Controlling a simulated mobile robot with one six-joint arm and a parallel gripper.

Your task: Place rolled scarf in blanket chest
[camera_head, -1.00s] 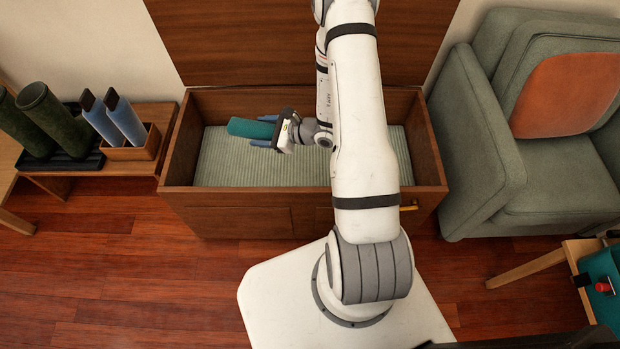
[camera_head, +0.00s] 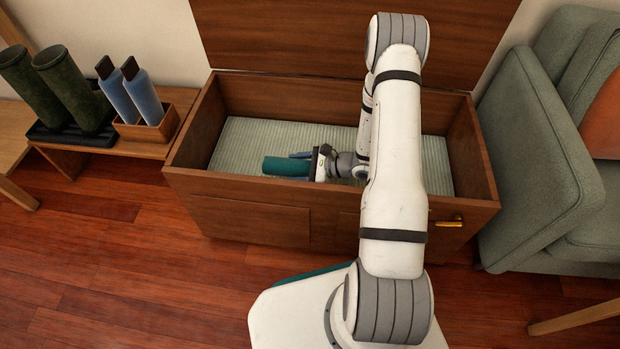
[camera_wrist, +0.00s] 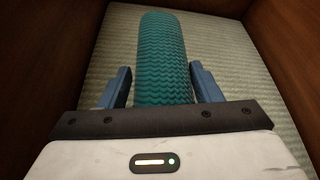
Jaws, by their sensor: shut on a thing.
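The rolled scarf (camera_head: 283,167) is a teal ribbed roll. It is inside the open wooden blanket chest (camera_head: 250,192), low over the pale striped lining near the front wall. In the wrist view the scarf (camera_wrist: 162,60) points away from me, with a blue finger on each side. My gripper (camera_head: 300,165) is shut on its near end; the fingers also show in the wrist view (camera_wrist: 160,85). I cannot tell whether the scarf touches the lining.
The chest lid (camera_head: 350,38) stands open at the back. A low bench (camera_head: 72,158) with green boots (camera_head: 72,88) and blue bottle-like items (camera_head: 142,95) in a wooden box is at left. A grey-green armchair (camera_head: 535,150) stands close at right. The lining (camera_head: 240,145) around the scarf is clear.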

